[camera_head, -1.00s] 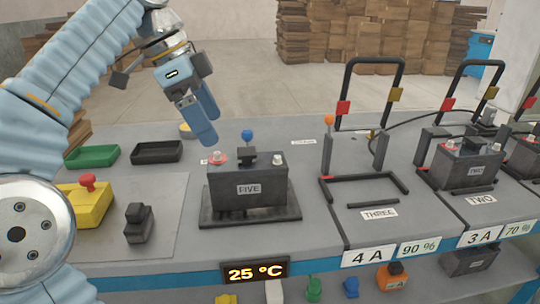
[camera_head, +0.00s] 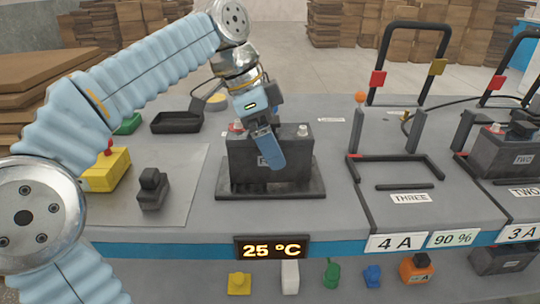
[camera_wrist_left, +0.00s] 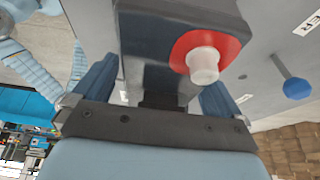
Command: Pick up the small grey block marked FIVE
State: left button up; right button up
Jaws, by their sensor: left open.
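The small dark grey block (camera_head: 298,160) stands upright on a dark flat tray (camera_head: 222,192) in the middle of the head view. Its FIVE label is mostly hidden behind my left gripper (camera_head: 270,150). That gripper is open, with blue fingers pointing down over the block in the head view. In the left wrist view, the open fingers (camera_wrist_left: 157,88) stand on either side of a dark part of the block. A pale post in a red ring (camera_wrist_left: 204,64) shows on the block there. Contact between fingers and block cannot be told. My right gripper is not in view.
A yellow box with a red knob (camera_head: 105,170) and a small black piece (camera_head: 152,188) lie to the left. An empty black frame marked THREE (camera_head: 410,186) and the block marked TWO (camera_head: 505,160) stand to the right. A temperature display (camera_head: 270,248) is on the front edge.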

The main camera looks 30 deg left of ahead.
pick_arm(q)
jog(key=shift+w+d+f, duration=0.1)
jog(key=shift+d+f, duration=0.05)
jog(key=shift+f, duration=0.35)
jog(key=shift+c, duration=0.3)
grip_shut()
jog(key=shift+r, duration=0.15)
